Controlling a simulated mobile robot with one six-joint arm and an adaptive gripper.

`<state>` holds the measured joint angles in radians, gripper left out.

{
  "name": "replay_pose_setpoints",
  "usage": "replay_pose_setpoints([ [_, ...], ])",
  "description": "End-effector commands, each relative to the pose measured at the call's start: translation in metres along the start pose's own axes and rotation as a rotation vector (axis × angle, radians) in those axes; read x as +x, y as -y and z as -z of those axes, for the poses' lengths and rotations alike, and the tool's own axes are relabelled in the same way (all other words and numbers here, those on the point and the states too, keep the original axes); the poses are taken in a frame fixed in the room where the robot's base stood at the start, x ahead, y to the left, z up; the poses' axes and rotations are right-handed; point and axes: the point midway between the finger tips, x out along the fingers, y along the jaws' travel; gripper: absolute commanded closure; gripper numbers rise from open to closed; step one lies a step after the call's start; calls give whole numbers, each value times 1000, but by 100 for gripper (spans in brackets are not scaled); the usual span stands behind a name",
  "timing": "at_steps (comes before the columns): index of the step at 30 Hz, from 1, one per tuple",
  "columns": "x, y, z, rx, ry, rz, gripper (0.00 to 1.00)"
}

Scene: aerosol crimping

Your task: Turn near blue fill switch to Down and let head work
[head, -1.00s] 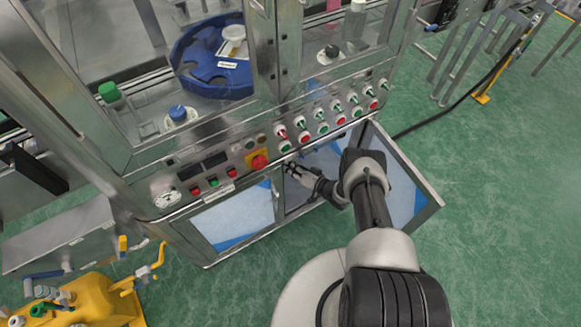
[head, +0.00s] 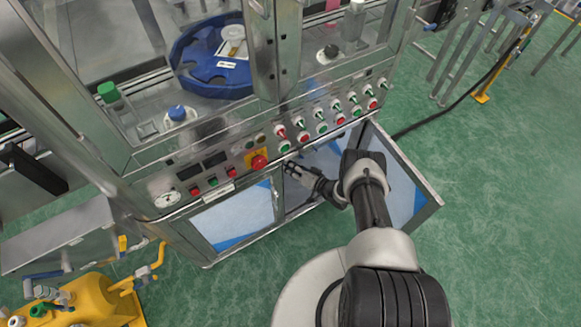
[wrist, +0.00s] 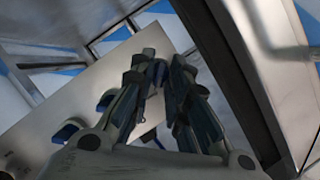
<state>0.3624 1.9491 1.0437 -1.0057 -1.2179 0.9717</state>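My gripper (head: 291,168) is low at the front of the machine, below the upper button row and by the open cabinet bay. In the wrist view my gripper (wrist: 165,62) has its two fingers pointing at a tilted metal panel (wrist: 65,100), with a narrow gap between them. Blue switch knobs stick out of this panel: one blue switch (wrist: 105,100) left of the fingers, another blue switch (wrist: 66,131) farther left, and blue parts behind the fingers. The fingers hide part of the panel. I cannot tell which knob is the near fill switch, nor its position. The fingers hold nothing that I can see.
An open cabinet door (head: 408,180) stands close right of my arm. A row of red and green knobs (head: 322,128) and a red emergency stop (head: 259,162) sit above. Behind glass is a blue star wheel (head: 212,72). Green floor (head: 500,230) is free at right.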

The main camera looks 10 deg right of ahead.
Motion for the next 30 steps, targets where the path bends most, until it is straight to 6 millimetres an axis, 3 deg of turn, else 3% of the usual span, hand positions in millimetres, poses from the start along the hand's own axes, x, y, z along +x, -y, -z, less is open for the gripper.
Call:
replay_pose_setpoints([
  [7,-17,-1,2,2,-3,-3,84],
  [15,-75,-1,2,4,-4,-4,84],
  [21,-108,-1,1,2,-3,-2,84],
  [30,-121,0,0,0,0,1,84],
])
